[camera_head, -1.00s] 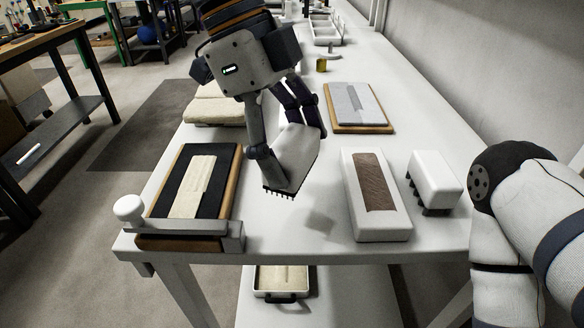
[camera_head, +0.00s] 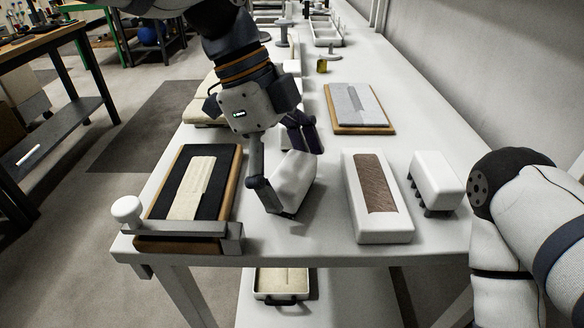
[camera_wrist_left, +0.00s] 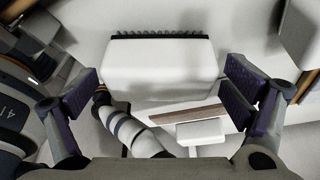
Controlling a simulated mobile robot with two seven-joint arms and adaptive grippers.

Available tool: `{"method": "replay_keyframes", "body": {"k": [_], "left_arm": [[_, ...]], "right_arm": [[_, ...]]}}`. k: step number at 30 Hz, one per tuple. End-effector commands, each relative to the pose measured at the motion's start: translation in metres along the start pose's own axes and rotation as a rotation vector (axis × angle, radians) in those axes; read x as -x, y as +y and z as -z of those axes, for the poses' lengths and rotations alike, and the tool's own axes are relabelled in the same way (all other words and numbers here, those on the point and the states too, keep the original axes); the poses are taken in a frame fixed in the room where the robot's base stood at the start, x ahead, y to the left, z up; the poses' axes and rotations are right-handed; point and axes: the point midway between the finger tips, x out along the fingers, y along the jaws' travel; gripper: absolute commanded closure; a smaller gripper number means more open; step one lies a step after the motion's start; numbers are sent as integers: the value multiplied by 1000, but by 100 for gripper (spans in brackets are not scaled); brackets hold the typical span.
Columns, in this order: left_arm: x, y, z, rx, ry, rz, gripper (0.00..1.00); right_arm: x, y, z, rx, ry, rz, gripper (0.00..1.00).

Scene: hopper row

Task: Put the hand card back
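The hand card (camera_head: 294,183) is a white block with a row of dark teeth. My left gripper (camera_head: 290,172) has one finger on each side of it and holds it low over the bench, between the framed black pad and the white block with a brown strip. In the head view its teeth are hidden. In the left wrist view the hand card (camera_wrist_left: 160,68) lies between the finger pads, teeth at the picture's top. I cannot tell whether it touches the bench. My right gripper is out of view; only its arm shows at the right.
A framed black pad (camera_head: 217,215) with a cream strip and a clamp bar is at left. The white block with a brown strip (camera_head: 387,229) and a toothed white block (camera_head: 437,178) stand at right. A grey slab (camera_head: 355,104) on a wooden board lies behind.

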Motion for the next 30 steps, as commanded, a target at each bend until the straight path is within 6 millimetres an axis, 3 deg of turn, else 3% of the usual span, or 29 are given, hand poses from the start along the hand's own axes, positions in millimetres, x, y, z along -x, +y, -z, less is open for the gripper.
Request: {"method": "replay_keyframes", "body": {"k": [8, 21, 30], "left_arm": [[5, 0, 2, 0, 0, 1, 5], [109, -2, 1, 1, 2, 2, 5], [124, 0, 1, 0, 2, -2, 5]], "right_arm": [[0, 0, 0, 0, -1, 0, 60], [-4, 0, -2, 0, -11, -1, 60], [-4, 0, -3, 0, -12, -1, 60]]}}
